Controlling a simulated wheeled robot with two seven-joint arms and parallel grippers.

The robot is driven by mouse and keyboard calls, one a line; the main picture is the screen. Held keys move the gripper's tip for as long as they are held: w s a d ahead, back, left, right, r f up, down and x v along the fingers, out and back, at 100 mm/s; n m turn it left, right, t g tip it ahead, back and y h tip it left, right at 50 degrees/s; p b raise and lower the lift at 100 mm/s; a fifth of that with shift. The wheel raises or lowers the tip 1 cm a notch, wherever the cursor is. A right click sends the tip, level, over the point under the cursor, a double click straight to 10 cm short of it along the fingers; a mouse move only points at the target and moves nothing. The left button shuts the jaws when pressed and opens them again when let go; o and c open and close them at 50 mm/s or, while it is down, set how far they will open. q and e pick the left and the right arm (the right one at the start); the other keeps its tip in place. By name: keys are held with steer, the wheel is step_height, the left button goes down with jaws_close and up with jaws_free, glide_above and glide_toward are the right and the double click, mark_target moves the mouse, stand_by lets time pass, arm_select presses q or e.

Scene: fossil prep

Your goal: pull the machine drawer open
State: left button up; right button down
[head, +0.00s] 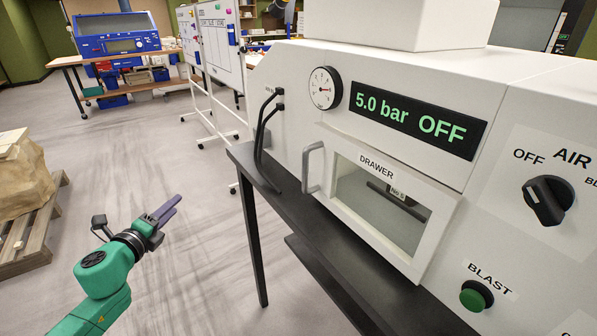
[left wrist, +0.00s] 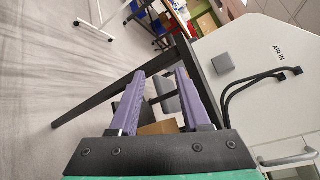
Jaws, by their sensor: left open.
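The white machine (head: 490,80) stands on a dark table. Its drawer (head: 385,205), labelled DRAWER, has a clear window and a light grey upright handle (head: 313,167) at its left side. The drawer front looks closed. The handle also shows at the lower right edge of the left wrist view (left wrist: 289,160). My left gripper (head: 168,210) is at the lower left in the head view, apart from the handle and left of the table. In the left wrist view its purple fingers (left wrist: 165,100) are spread with nothing held between them. My right gripper is not in view.
The dark table (head: 247,165) has an edge and leg between my left gripper and the machine. Black hoses (head: 262,135) hang at the machine's left side. A knob (head: 548,201) and a green button (head: 474,297) sit right of the drawer. A pallet (head: 35,230) stands far left.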

arm_select(q)
steer(key=s+d+r+m+h+b, duration=0.15)
steer(key=d+r+m+h, duration=0.25)
steer(key=d+r+m, duration=0.45)
steer(key=m+g+h+p, duration=0.3)
steer(key=m+h+p, duration=0.3)
steer(key=m+p, duration=0.4)
glide_toward(303, 162)
steer(key=w+d+r, duration=0.1)
steer(key=shift+m, duration=0.45)
steer(key=x, duration=0.2)
steer(key=p+x, duration=0.1)
steer(key=x, duration=0.2)
steer(key=f+x, duration=0.1)
steer(key=x, duration=0.2)
steer(key=shift+w+d+p, duration=0.15)
steer(key=shift+w+p, duration=0.05)
steer(key=shift+p, duration=0.2)
steer(key=shift+w+d+f, duration=0.1)
steer(key=shift+w+d, duration=0.25)
jaws_close()
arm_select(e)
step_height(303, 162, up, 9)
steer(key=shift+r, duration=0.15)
arm_select(q)
steer(key=shift+a, duration=0.1)
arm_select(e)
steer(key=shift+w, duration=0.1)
